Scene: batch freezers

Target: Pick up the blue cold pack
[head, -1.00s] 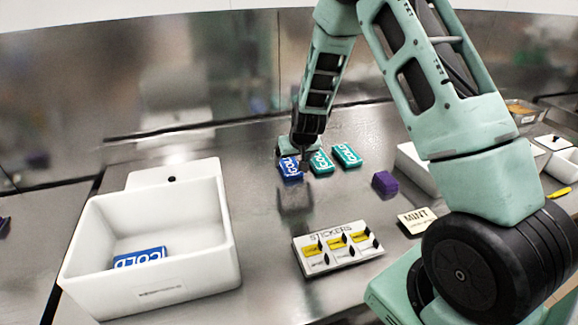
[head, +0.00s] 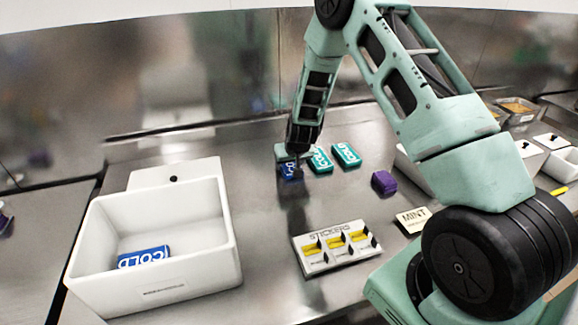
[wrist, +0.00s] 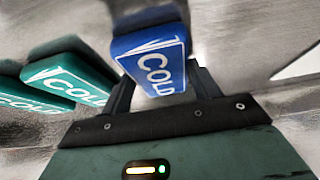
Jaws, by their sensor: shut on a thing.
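The blue cold pack (head: 290,173) with white lettering is at the left end of a short row of packs, partly covered by my gripper (head: 290,165) in the head view. In the wrist view the blue cold pack (wrist: 152,62) sits between the two dark fingers of my gripper (wrist: 158,82), which are shut on it. I cannot tell whether it is clear of the counter. Another blue cold pack (head: 143,257) lies inside the white bin (head: 215,250) at the left.
Two teal packs, one nearer (head: 320,160) and one farther (head: 346,154), lie just right of the gripper. A purple block (head: 384,182), a sticker tray (head: 337,262) and a MINT card (head: 413,219) stand to the right. Counter between bin and tray is clear.

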